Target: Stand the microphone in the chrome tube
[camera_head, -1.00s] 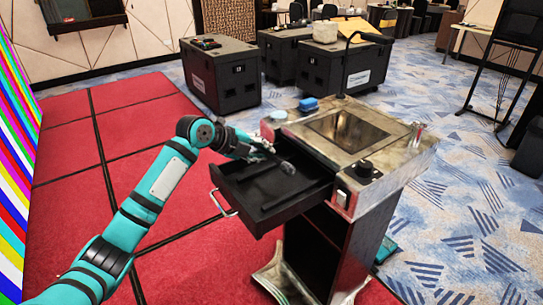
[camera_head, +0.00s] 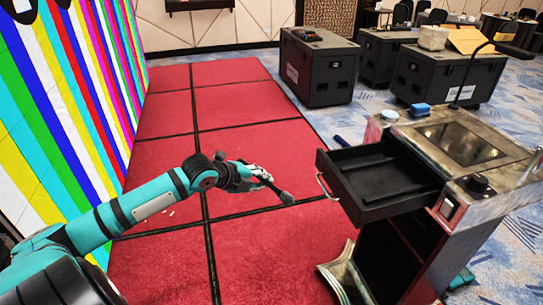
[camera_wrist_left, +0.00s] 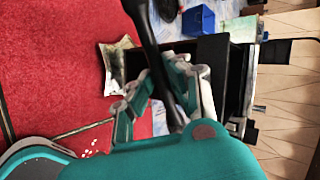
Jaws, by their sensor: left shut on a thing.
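My left gripper (camera_head: 258,174) is shut on the dark microphone (camera_head: 274,186), out over the red floor to the left of the open drawer. The microphone's greyish rounded head (camera_head: 287,198) points down and right, clear of the drawer. In the left wrist view the fingers (camera_wrist_left: 163,88) close around the microphone's black body (camera_wrist_left: 151,42), which runs up out of the frame. A small upright shiny piece (camera_head: 537,160) at the right edge of the lectern top may be the chrome tube; it is cut off and unclear.
The lectern's black drawer (camera_head: 382,200) is pulled out and looks empty. A blue block (camera_head: 420,110) and a white-topped round item (camera_head: 390,116) sit on the lectern top (camera_head: 410,128), where a gooseneck stands. A dark blue item (camera_head: 341,141) shows behind the drawer. Black cases (camera_head: 318,75) stand behind.

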